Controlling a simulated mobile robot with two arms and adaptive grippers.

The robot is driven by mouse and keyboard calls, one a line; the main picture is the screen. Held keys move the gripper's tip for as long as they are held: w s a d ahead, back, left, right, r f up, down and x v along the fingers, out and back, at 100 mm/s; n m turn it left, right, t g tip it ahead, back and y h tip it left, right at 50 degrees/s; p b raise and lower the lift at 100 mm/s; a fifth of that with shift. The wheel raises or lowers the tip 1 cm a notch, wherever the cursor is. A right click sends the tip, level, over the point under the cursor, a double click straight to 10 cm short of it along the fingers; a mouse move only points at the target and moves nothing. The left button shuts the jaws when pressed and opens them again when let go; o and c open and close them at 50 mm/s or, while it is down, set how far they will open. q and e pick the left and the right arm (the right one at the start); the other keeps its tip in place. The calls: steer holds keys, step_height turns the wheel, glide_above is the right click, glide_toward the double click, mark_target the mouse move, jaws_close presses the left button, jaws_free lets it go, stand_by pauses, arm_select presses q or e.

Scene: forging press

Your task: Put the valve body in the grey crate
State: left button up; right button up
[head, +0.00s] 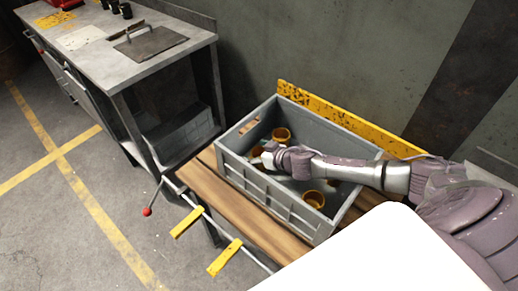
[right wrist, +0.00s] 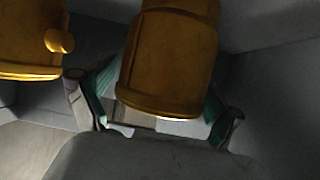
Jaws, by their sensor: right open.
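The grey crate (head: 262,190) stands on a wooden-topped bench. Inside it, a brass-coloured valve body (head: 281,135) is near the back wall and another (head: 314,199) is near the front right. A further brass-coloured part (head: 256,152) shows beside my right gripper (head: 264,158), which reaches down into the crate. In the right wrist view the gripper is open, with a valve body (right wrist: 168,65) lying across the view between its spread fingers; I cannot tell whether they touch. Another valve body (right wrist: 28,42) is at the left. My left gripper is out of view.
A yellow scuffed board (head: 345,120) runs behind the crate by the wall. Yellow-handled levers (head: 224,258) and a red-knobbed lever (head: 147,211) stick out in front of the bench. A metal workbench (head: 110,45) stands at the left. The floor between is clear.

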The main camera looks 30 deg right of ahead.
steer(key=shift+s+d+r, duration=0.1)
steer(key=shift+s+d, duration=0.05)
steer(key=shift+s, duration=0.2)
steer(key=v, duration=1.1)
steer(key=shift+r+b, duration=0.15)
steer(key=shift+b, duration=0.25)
steer(key=shift+s, duration=0.1)
